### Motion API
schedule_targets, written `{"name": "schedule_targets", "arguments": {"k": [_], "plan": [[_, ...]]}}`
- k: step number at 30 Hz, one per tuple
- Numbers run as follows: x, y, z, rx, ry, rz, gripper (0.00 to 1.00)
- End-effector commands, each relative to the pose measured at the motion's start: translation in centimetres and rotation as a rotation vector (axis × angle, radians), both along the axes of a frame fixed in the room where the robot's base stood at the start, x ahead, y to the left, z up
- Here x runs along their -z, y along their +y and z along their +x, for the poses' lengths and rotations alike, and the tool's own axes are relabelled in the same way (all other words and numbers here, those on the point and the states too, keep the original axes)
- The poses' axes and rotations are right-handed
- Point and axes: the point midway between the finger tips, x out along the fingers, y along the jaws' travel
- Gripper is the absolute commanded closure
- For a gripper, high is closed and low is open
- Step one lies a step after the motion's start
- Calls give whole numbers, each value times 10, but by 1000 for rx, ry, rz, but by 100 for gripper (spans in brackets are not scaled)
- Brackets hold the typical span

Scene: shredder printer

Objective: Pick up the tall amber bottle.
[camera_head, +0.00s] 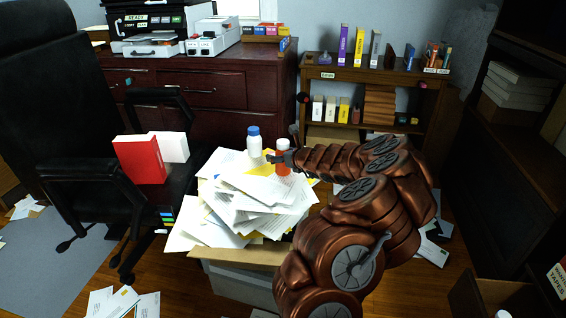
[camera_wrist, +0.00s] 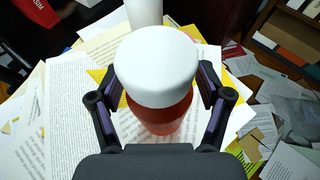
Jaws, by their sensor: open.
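The amber bottle (camera_head: 283,167) is orange-red with a white cap and stands upright on the heap of papers. In the wrist view the bottle (camera_wrist: 160,116) is large and near, its white cap filling the middle. My gripper (camera_head: 277,158) is at the bottle in the head view and covers part of it. In the wrist view my open gripper (camera_wrist: 158,84) has one finger on each side of the bottle, just below the cap. I cannot tell whether the fingers touch it.
A white bottle with a blue cap (camera_head: 254,146) stands close to the left on the same papers (camera_head: 240,205). The papers overflow a grey bin (camera_head: 235,283). A black chair (camera_head: 60,130) holding a red box (camera_head: 140,160) stands left. A wooden shelf (camera_head: 370,76) stands behind.

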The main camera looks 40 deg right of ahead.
Motion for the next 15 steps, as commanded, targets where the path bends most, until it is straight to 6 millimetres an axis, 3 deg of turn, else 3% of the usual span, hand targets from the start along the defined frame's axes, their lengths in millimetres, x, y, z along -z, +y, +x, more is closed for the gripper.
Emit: {"name": "schedule_targets", "arguments": {"k": [11, 15], "plan": [[2, -2, 8, 0, -3, -1, 22], [2, -2, 8, 0, -3, -1, 36]]}}
